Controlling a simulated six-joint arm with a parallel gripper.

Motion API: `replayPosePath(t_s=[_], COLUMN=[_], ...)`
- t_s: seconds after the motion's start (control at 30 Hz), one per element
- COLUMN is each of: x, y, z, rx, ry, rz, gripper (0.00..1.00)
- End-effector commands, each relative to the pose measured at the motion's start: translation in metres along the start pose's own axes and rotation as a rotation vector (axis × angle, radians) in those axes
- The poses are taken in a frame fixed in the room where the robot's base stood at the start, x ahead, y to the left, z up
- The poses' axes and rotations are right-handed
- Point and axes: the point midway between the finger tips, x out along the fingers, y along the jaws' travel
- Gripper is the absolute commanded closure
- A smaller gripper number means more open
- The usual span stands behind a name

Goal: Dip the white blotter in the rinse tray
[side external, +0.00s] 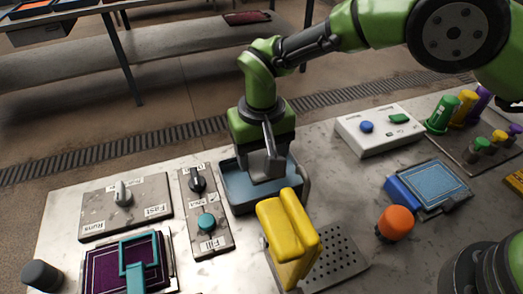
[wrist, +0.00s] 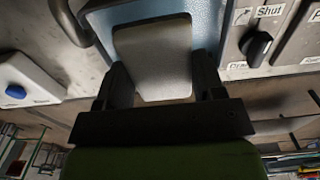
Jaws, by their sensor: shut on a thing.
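The white blotter (wrist: 153,58) shows as a pale slab between my two dark fingers in the wrist view. My gripper (side external: 264,150) is shut on it and points down over the rinse tray. The rinse tray (side external: 234,192) is a blue-grey open tray behind the yellow block in the side view. Its blue inside (wrist: 205,18) shows around the blotter in the wrist view. The blotter's lower part (side external: 262,168) looks to be at or inside the tray's opening. I cannot tell whether it touches the bottom or any liquid.
A yellow block (side external: 288,235) stands close in front of the tray beside a perforated plate (side external: 335,257). A panel with a black knob and teal button (side external: 206,222) is left of the tray. A white box with a blue button (side external: 367,126) is to the right.

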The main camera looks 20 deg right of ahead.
Motion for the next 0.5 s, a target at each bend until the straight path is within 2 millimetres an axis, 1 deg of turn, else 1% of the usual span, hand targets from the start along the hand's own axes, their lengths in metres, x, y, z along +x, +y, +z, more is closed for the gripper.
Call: replayPosePath(t_s=[0.2,0.5], x=[-0.003,-0.028], y=[0.0,0.0], z=[0.0,0.0], rx=[0.0,0.001], ry=[0.001,0.001], rz=[-0.001,-0.001], gripper=[0.58,0.58])
